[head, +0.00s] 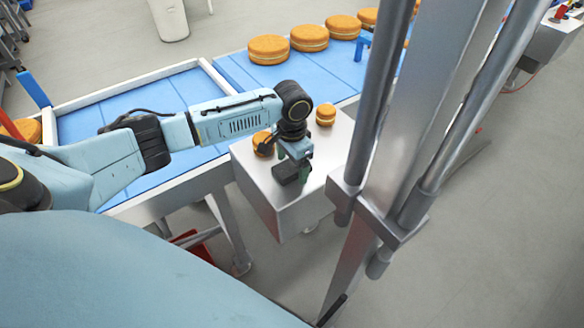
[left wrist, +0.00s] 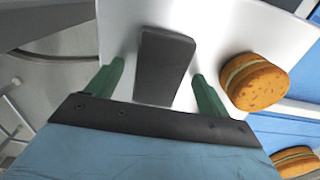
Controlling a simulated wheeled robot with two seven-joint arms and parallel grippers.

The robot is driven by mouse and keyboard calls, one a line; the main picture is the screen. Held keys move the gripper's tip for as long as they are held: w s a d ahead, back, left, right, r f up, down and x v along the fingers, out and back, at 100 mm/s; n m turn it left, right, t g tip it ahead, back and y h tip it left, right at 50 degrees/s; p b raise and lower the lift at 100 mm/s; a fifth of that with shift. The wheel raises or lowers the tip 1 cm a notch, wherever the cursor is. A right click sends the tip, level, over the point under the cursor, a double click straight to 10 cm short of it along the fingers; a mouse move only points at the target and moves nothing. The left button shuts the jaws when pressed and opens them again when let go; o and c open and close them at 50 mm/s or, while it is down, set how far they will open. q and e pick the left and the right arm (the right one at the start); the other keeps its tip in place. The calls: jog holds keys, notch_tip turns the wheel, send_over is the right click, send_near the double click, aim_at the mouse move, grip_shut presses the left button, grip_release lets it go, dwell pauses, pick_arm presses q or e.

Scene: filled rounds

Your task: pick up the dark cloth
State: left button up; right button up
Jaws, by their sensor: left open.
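The dark cloth (head: 287,172) is a small dark grey, folded-looking block on top of a grey metal box (head: 255,181). In the left wrist view the dark cloth (left wrist: 164,67) lies ahead of and between the green fingertips. My left gripper (head: 293,152) is just above the cloth, its fingers pointing down. It is open, with a gap on each side of the cloth in the left wrist view (left wrist: 158,85). I cannot tell whether a finger touches it. My right gripper is in neither view.
A filled round (left wrist: 254,82) sits close beside the right finger; another small round (head: 325,114) stands at the box's back. Large rounds (head: 268,49) line the blue conveyor (head: 235,72) behind. Metal posts (head: 385,130) rise to the right of the box.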

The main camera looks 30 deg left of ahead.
aim_at(292, 166)
pick_arm(q)
jog(key=c, duration=1.1)
jog(key=shift+r, duration=0.1)
notch_tip(292, 166, up, 10)
jog(key=shift+f, duration=0.1)
